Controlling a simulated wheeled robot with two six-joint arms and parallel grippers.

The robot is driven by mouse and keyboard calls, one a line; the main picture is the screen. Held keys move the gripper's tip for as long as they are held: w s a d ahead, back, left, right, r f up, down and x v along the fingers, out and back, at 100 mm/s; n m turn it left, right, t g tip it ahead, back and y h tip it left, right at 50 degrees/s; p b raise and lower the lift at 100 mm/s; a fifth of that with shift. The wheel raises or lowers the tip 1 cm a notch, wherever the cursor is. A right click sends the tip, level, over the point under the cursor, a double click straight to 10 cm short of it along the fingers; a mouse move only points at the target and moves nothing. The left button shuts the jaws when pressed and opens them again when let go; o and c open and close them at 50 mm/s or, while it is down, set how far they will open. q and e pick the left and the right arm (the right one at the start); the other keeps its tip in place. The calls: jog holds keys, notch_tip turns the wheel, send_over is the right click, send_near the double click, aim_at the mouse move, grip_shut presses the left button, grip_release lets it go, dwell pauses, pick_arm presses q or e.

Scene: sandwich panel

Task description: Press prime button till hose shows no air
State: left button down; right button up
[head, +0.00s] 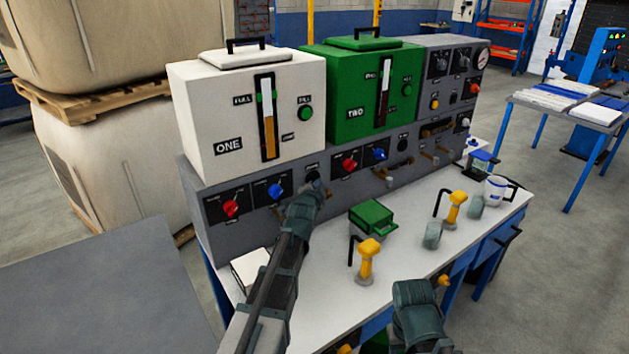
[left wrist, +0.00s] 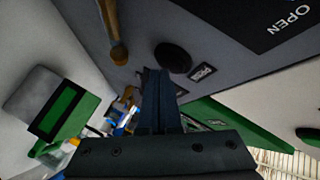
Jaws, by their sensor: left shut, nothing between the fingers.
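The white tank ONE (head: 210,115) has an upright gauge (head: 268,125) showing amber in its lower part. My left gripper (head: 319,187) is at the grey panel below it, shut and empty. In the left wrist view the shut fingertips (left wrist: 156,76) point at the panel, just beside a round black button (left wrist: 173,57). A small label (left wrist: 201,72), too small to read surely, is next to the button. I cannot tell whether the fingertips touch it. A brown tube-like piece (left wrist: 111,25) stands out from the panel nearby; air inside cannot be made out.
The green tank TWO (head: 345,100) stands to the right. Red (head: 231,207) and blue (head: 275,191) knobs are left of my gripper. On the white bench are a green box (head: 371,216), yellow-topped tools (head: 369,256), cups and a white jug (head: 495,189).

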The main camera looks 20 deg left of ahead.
pick_arm(q)
jog(key=shift+w+a, duration=0.25)
jog(key=shift+a, duration=0.05)
dwell(0.5)
jog(key=shift+s, duration=0.1)
jog(key=shift+s+d, duration=0.4)
jog(key=shift+d, duration=0.25)
dwell(0.3)
jog(key=shift+s+d, duration=0.8)
jog(key=shift+d, duration=0.2)
jog(key=shift+s+d, duration=0.75)
jog(key=shift+d, duration=0.25)
